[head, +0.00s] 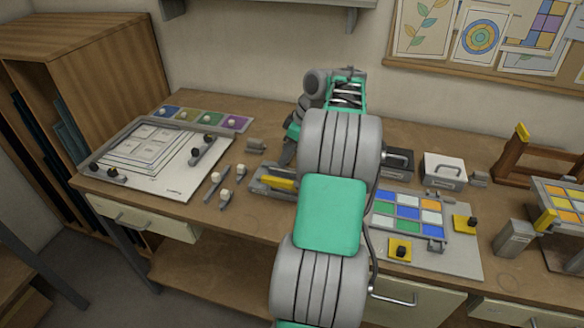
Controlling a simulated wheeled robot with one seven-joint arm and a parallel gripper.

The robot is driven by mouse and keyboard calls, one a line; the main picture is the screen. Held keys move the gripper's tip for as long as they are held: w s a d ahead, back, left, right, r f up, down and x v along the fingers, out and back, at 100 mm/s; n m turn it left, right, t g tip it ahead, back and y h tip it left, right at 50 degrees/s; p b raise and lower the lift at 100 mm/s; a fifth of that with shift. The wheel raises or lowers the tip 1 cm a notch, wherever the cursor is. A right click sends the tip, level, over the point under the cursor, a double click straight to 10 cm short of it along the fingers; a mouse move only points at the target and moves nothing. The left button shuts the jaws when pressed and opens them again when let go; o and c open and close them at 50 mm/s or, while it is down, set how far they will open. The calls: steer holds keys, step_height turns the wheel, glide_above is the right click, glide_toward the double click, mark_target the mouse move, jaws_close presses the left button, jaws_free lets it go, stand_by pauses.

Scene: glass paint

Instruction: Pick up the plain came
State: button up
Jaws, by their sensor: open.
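Several short grey strips with pale knobs lie on the bench between the drawing board and my arm. The longest strip (212,187) has a pale knob, and a shorter strip (225,201) lies just right of it. A small piece with a pale knob (240,170) is behind them. I cannot tell which is the plain came. My gripper (287,153) points down behind and right of these pieces, above the bench, apart from them. My arm partly hides it, and its fingertips are hard to make out. Nothing shows held in it.
A grey tray with a yellow-handled tool (278,183) lies below my gripper. The drawing board (150,185) holds dark-knobbed pieces at left. A small grey block (255,146) sits behind. A coloured glass panel (408,213) lies right of my arm, which hides the middle bench.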

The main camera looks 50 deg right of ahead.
glide_toward(292, 174)
steer(key=shift+n, duration=0.4)
steer(key=x, duration=0.5)
steer(key=d+x, duration=0.1)
steer(key=x, duration=0.1)
steer(key=shift+s+f+p, duration=0.2)
steer(key=shift+f+p, duration=0.1)
steer(key=shift+f, duration=0.2)
jaws_close()
steer(key=shift+d+r, duration=0.1)
